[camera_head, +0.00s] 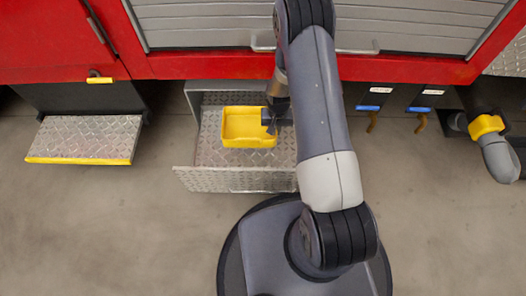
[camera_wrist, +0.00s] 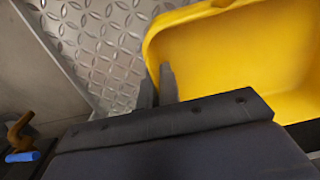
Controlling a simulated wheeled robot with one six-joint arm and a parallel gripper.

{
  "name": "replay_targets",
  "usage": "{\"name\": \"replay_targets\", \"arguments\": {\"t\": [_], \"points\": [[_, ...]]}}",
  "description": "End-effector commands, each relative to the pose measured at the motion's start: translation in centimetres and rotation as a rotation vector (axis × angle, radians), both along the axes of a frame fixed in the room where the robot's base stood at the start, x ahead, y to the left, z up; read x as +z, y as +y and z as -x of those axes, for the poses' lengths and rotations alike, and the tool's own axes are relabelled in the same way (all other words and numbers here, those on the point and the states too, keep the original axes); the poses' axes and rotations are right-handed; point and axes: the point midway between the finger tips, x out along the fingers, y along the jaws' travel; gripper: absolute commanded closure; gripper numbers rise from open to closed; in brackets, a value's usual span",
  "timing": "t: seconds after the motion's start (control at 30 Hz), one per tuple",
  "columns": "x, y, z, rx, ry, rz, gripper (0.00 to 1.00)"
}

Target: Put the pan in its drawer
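The pan (camera_head: 240,133) is a shallow yellow tray inside the pulled-out drawer (camera_head: 208,150) of metal tread plate. It looks level; I cannot tell whether it rests on the drawer floor or is slightly above it. My gripper (camera_head: 268,121) is at the pan's right wall, with the fingers close together. In the wrist view my gripper (camera_wrist: 157,86) has one finger on each side of the wall of the pan (camera_wrist: 230,60), which it appears to pinch. My arm hides the drawer's right part.
A tread-plate step (camera_head: 85,138) with a yellow edge sticks out at left. Blue-tagged valves (camera_head: 368,108) and a grey hose elbow with a yellow collar (camera_head: 487,126) are at right. The red truck body (camera_head: 200,66) overhangs behind the drawer. The concrete floor at front left is clear.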

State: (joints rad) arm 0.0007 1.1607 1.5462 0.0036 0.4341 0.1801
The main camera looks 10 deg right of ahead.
Motion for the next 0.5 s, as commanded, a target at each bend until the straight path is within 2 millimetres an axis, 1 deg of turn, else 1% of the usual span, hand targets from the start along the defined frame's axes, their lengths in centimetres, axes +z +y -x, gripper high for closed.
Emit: {"name": "replay_targets", "arguments": {"t": [0.03, 0.27, 0.5], "points": [[-1.2, 0.0, -0.2, -0.004, -0.001, 0.0, 1.0], [-2.7, 0.0, -0.4, -0.013, 0.001, 0.0, 1.0], [-7.1, 0.0, -0.3, -0.013, 0.001, 0.0, 1.0]]}}
